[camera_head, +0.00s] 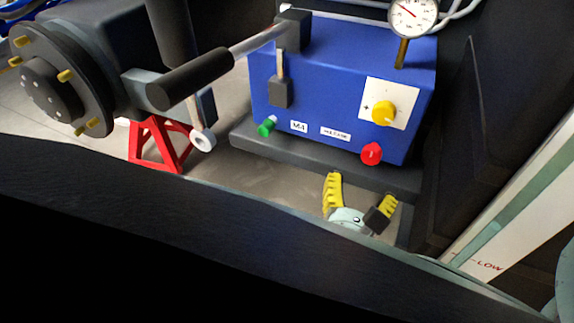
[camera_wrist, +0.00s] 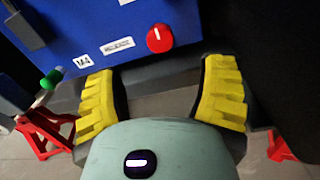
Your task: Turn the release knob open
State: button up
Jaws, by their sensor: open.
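The red knob (camera_head: 371,153) sits low on the right of the blue box's front face, beside a small white label that looks like "RELEASE". In the wrist view the red knob (camera_wrist: 160,38) shows a white mark pointing about straight up. My gripper (camera_head: 361,190) is below and in front of the knob, its yellow ribbed fingers apart and empty. In the wrist view my gripper (camera_wrist: 161,72) has the knob beyond its fingertips, between them and nearer the right finger. The fingers do not touch the knob.
The blue box (camera_head: 320,95) also carries a yellow knob (camera_head: 383,112) on a white plate, a green knob (camera_head: 267,126) and a lever (camera_head: 280,92). A gauge (camera_head: 413,16) stands on top. A black-gripped bar (camera_head: 190,80) and a red stand (camera_head: 160,143) are at left; a dark panel is at right.

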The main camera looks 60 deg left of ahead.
aim_at(370, 159)
jog(key=b+x, duration=0.2)
jog(key=x, duration=0.4)
jog(key=shift+w, duration=0.35)
jog(key=shift+b+x, duration=0.3)
jog(key=shift+x, duration=0.95)
jog(key=shift+o, duration=0.3)
jog(key=shift+a, duration=0.15)
jog(key=shift+s, duration=0.1)
grip_shut()
